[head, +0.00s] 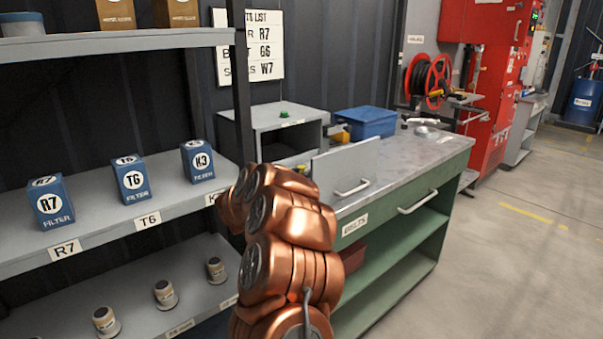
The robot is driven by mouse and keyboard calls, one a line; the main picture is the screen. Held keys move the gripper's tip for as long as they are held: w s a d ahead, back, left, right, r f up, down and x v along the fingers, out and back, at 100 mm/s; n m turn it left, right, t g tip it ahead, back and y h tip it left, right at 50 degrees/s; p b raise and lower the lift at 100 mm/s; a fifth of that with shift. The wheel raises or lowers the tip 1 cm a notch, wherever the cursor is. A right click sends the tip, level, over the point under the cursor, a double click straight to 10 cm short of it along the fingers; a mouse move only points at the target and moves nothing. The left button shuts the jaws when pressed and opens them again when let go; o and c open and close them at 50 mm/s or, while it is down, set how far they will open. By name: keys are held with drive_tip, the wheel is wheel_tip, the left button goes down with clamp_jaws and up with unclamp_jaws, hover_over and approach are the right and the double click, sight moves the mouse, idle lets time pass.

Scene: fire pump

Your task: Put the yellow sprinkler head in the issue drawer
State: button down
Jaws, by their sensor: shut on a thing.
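My copper arm (290,255) rises through the middle of the head view and reaches toward the bench. Its far end is hidden behind its own links, so I do not see my gripper's fingers or what is between them. A grey cabinet (262,118) stands on the bench. Its drawer looks pulled out, with a grey front panel (345,168) and a pale handle. The arm hides part of the drawer. A small yellow-green bit (301,168) shows just left of the panel; I cannot tell whether it is the yellow sprinkler head.
The green bench (440,165) has a grey top and a blue bin (366,122) behind the drawer. A shelf (100,232) at left holds blue filter boxes, with small canisters below. A red hose reel (428,80) stands beyond. Floor (510,260) at right is clear.

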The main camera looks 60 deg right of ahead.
drive_tip(key=shift+f, duration=0.4)
drive_tip(key=c, duration=0.8)
unclamp_jaws()
drive_tip(key=shift+o, duration=0.2)
drive_tip(key=shift+r, duration=0.1)
drive_tip(key=shift+r, duration=0.2)
drive_tip(key=a, duration=1.2)
drive_tip(key=shift+w+r, duration=0.2)
drive_tip(key=shift+r, duration=0.1)
drive_tip(key=shift+s, duration=0.1)
